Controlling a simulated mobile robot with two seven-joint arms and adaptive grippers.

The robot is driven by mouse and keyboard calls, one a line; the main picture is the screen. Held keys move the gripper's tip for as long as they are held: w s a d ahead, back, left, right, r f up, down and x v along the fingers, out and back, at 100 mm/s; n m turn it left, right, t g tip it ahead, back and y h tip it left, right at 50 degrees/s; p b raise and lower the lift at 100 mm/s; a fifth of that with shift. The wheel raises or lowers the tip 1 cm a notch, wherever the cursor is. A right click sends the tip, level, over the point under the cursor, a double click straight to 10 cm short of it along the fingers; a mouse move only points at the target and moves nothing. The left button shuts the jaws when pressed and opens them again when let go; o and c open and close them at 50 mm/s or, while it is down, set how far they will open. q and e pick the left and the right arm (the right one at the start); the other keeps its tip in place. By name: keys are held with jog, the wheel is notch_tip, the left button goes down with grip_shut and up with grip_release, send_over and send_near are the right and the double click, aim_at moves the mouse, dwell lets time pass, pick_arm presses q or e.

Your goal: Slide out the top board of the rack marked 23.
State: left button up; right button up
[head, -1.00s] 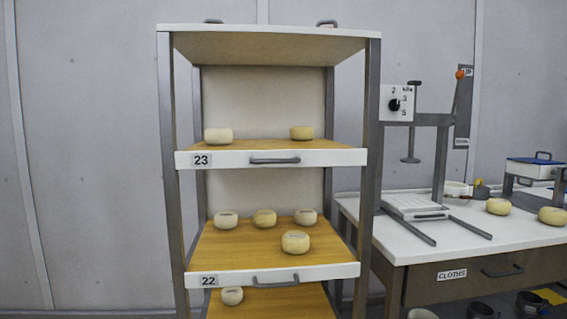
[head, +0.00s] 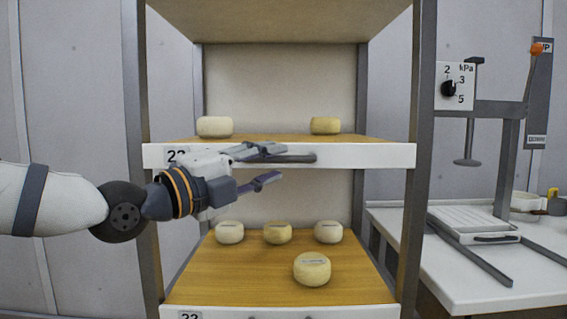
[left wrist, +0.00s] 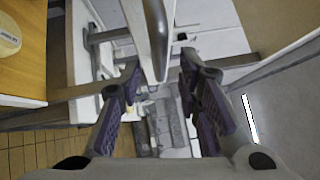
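The top board, marked 23 (head: 370,155), sits in the rack with a white front edge and a grey bar handle (head: 300,158). Its label (head: 176,155) is partly covered by my gripper. Two pale cheeses, one at left (head: 214,127) and one at right (head: 325,125), stand on the board. My left gripper (head: 268,165) is in front of the board edge, at the left part of the handle. In the left wrist view, the gripper (left wrist: 160,78) is open, with the handle (left wrist: 157,30) lined up between its fingers. Contact cannot be told. My right gripper is out of view.
The lower board (head: 200,285) carries several cheeses below my gripper. Grey rack posts (head: 422,170) flank the boards. At right, a white table (head: 450,285) holds a press with a dial (head: 448,88).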

aim_at(278, 161)
pick_arm(q)
jog(key=shift+x, duration=1.9)
grip_shut()
